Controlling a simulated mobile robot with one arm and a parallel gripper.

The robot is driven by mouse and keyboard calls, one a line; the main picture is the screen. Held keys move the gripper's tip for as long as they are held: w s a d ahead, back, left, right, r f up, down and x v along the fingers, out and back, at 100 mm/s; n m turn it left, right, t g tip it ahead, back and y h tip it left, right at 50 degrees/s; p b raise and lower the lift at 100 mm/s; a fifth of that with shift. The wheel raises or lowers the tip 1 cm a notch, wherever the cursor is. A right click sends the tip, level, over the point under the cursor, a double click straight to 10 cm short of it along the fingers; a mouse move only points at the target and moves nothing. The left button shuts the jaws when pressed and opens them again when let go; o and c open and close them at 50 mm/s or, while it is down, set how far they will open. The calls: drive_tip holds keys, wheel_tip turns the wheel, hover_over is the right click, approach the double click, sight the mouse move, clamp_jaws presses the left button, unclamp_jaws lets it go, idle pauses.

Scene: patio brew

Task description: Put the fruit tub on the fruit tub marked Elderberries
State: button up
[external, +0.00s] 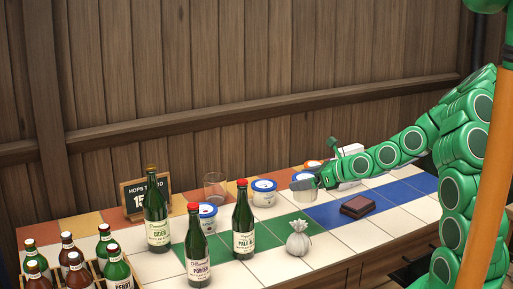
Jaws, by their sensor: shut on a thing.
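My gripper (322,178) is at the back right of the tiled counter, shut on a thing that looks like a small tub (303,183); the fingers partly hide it. I cannot tell whether its base touches the counter. A white tub with a blue-marked lid (264,193) stands just left of my gripper. Another white-and-blue tub (207,216) stands further left, partly behind a red-capped bottle. A tub with an orange lid (312,165) is behind my gripper, mostly hidden. The tub labels are too small to read, so I cannot tell which is Elderberries.
Green bottles of cider (158,228), porter (197,245) and pale ale (243,228) stand at the left front. A bottle crate (92,268) is front left.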

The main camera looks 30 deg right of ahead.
wheel_tip(320, 180, up, 11)
drive_tip(key=w+a, duration=0.1)
drive_tip(key=a, duration=0.2)
hover_over(268, 187)
drive_tip(key=shift+a+f, duration=0.1)
drive_tip(key=shift+f, duration=4.75)
drive_tip(key=shift+w+f, duration=0.1)
drive_tip(key=shift+f, duration=1.4)
drive_tip(key=shift+f, duration=0.15)
drive_tip(key=o, duration=0.9)
